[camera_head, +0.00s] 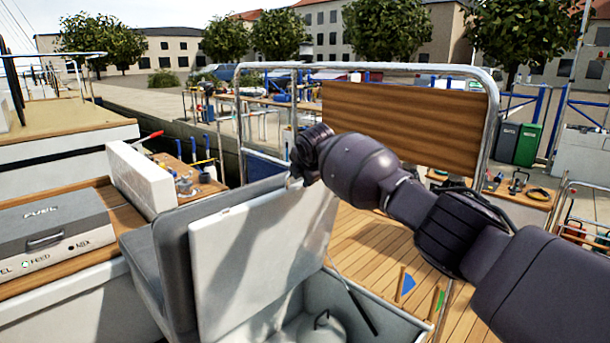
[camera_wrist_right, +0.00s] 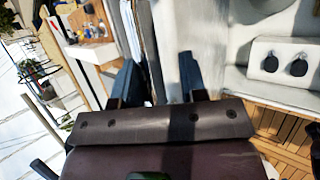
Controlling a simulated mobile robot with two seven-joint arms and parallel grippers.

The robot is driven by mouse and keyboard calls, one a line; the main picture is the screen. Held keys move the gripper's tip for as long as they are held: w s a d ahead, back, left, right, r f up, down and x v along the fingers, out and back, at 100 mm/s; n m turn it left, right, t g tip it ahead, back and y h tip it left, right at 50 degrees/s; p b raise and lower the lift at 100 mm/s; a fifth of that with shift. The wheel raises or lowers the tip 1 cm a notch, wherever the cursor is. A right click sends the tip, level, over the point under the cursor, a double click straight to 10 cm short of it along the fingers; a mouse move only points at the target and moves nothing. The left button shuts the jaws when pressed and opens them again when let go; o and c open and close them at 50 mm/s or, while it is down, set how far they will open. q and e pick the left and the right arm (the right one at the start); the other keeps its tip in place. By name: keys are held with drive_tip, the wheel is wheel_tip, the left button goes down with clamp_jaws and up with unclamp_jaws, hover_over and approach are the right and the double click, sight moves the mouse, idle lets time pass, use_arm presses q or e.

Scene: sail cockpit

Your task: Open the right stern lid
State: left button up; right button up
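The right stern lid (camera_head: 255,265), a white panel with a grey cushion (camera_head: 175,265) on its back, stands raised and nearly upright over a white locker (camera_head: 400,325). My right arm reaches in from the right, and its gripper (camera_head: 303,178) is at the lid's upper corner. In the right wrist view my gripper's two dark fingers (camera_wrist_right: 160,85) are wide apart, with the lid's edge (camera_wrist_right: 150,40) running between them. The white inner face (camera_wrist_right: 185,30) lies behind the right finger. Firm contact cannot be made out. My left gripper is not in view.
A thin dark strut (camera_head: 352,300) rises from the locker beside the lid. A second white raised panel (camera_head: 140,180) stands at the left, near the fuel box (camera_head: 45,235). A metal rail with a wooden board (camera_head: 405,125) stands behind my arm. Wooden deck (camera_head: 375,240) lies to the right.

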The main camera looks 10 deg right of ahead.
use_arm(q)
drive_tip(key=p, duration=0.1)
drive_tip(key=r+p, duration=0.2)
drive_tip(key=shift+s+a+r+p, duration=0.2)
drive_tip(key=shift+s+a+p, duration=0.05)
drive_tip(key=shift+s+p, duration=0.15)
use_arm(e)
drive_tip(key=v, duration=1.1)
